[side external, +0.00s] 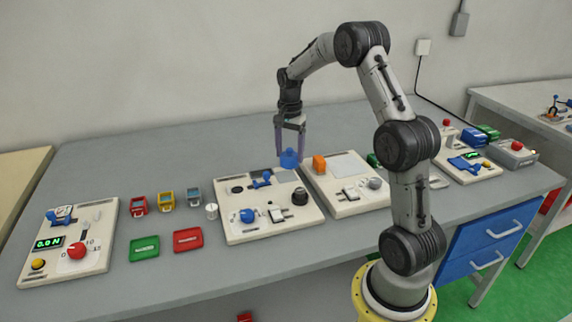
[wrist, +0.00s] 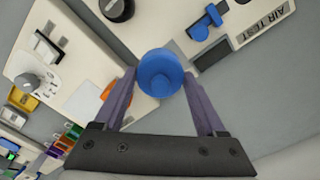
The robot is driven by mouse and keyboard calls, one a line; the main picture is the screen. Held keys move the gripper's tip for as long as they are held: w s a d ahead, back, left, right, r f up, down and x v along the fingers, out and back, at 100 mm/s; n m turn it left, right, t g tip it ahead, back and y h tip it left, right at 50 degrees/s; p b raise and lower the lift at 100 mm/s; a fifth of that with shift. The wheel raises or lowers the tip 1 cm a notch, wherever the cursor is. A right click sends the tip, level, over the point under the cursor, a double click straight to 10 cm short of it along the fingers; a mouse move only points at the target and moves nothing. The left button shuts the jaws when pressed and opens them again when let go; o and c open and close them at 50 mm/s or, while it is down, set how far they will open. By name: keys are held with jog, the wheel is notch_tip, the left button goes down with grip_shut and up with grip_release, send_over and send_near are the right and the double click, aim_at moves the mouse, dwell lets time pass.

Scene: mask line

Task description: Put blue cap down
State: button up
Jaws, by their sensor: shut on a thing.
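The blue cap (side external: 289,159) is held between the purple fingers of my gripper (side external: 290,155), above the back edge of the middle white panels. In the wrist view the round blue cap (wrist: 160,73) sits between the two fingertips of my gripper (wrist: 160,82), which are shut on it. Below it lie the edge of a white panel and bare grey table. How high the cap is above the surface is hard to tell.
The air test panel (side external: 235,210) and a second white panel (side external: 345,205) carry knobs and switches. Green (side external: 144,249) and red (side external: 188,240) trays lie at left. The table (side external: 110,165) is free at back left.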

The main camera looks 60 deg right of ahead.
aim_at(286, 153)
jog(key=shift+w+d+f, duration=0.3)
jog(key=shift+w+f, duration=0.15)
jog(key=shift+f, duration=0.2)
jog(key=shift+w+d+f, duration=0.3)
jog(key=shift+w+f, duration=0.1)
jog(key=shift+f, duration=0.2)
jog(key=shift+w+f, duration=0.1)
jog(key=shift+f, duration=1.5)
jog(key=shift+f, duration=0.2)
jog(key=o, duration=1.3)
jog(key=shift+c, duration=0.2)
jog(key=shift+r, duration=0.1)
